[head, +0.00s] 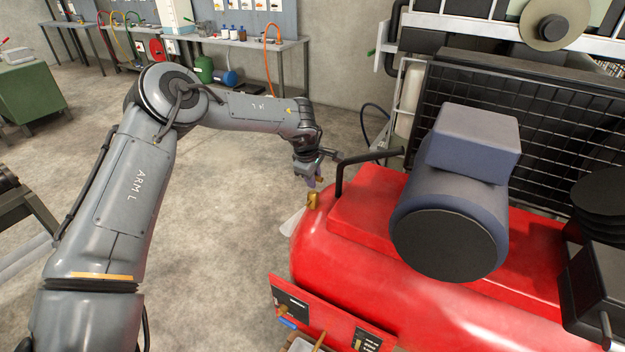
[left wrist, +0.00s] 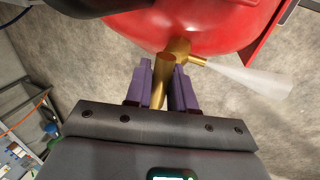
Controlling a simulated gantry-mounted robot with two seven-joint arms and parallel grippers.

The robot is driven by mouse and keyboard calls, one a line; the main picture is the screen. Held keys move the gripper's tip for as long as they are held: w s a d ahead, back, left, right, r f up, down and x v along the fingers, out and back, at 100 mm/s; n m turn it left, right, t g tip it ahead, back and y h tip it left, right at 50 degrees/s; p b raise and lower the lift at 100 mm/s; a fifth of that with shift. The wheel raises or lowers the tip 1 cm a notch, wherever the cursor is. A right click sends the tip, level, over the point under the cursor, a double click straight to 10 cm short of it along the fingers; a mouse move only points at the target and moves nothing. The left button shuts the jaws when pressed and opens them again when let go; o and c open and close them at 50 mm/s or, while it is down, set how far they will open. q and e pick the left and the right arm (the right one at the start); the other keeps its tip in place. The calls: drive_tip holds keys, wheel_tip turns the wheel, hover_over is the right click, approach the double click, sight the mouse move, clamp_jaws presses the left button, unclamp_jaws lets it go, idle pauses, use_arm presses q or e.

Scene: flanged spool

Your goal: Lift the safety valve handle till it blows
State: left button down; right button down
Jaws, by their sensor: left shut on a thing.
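The brass safety valve (head: 313,200) sits on the rounded end of the red compressor tank (head: 335,258). In the left wrist view the valve body (left wrist: 180,48) meets the tank, and its brass handle (left wrist: 160,82) runs between my purple fingers. My left gripper (head: 313,181) is shut on this handle, just above the valve in the head view. A pale white plume (head: 291,221) comes out sideways from the valve. The plume (left wrist: 250,77) also widens away from the valve's side outlet in the left wrist view. My right gripper is not in view.
A black handlebar (head: 340,178) rises from the tank close to my left gripper. A blue-grey motor (head: 450,205) and a black mesh guard (head: 500,110) stand on the right. A workbench (head: 245,42) is at the back.

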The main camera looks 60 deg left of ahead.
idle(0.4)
use_arm(q)
drive_tip(key=shift+f+b, duration=0.35)
drive_tip(key=shift+f, duration=0.5)
idle(0.6)
drive_tip(key=c, duration=0.7)
unclamp_jaws()
drive_tip(key=shift+r, duration=0.15)
drive_tip(key=shift+r+p, duration=0.75)
drive_tip(key=shift+r, duration=0.35)
drive_tip(key=shift+r+p, duration=1.6)
drive_tip(key=shift+r, duration=0.7)
